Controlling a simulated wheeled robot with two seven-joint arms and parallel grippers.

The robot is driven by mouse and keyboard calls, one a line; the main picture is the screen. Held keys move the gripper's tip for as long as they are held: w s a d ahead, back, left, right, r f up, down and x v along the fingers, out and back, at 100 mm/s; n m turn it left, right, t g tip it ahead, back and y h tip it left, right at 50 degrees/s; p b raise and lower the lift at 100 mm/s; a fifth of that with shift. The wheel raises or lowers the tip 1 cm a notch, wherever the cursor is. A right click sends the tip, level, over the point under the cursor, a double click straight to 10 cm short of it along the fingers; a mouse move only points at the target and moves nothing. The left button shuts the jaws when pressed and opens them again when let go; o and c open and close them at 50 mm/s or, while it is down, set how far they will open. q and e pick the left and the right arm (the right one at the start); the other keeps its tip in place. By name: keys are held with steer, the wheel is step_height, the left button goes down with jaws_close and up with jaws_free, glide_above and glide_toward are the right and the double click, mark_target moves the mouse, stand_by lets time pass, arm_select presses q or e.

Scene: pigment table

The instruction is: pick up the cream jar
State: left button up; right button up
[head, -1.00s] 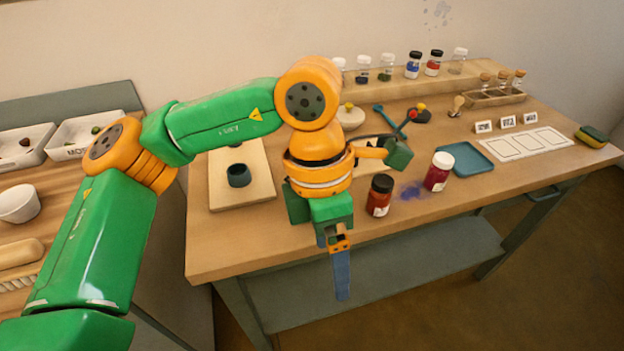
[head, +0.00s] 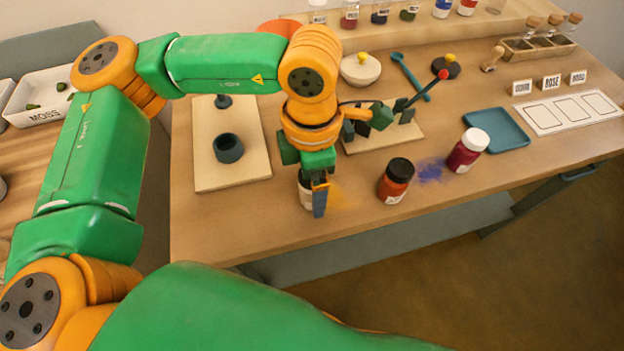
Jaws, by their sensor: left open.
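A pale jar (head: 304,195) stands upright on the table near its front edge; it looks like the cream jar. Most of it is hidden behind my left gripper (head: 319,198), and its lid cannot be seen. The left gripper points down, with a blue finger in front of the jar. It is open. Whether the fingers touch the jar cannot be told. My right gripper is not in view.
Right of the gripper stand an orange-red jar with a black lid (head: 396,182) and a crimson jar with a white lid (head: 467,151). A board with a dark cup (head: 228,148) lies left. A small rack (head: 382,136) stands behind. A blue tray (head: 497,130) lies farther right.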

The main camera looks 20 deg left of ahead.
arm_select(q)
steer(key=shift+w+f, duration=0.1)
steer(key=shift+f, duration=0.45)
jaws_close()
steer(key=shift+r, duration=0.1)
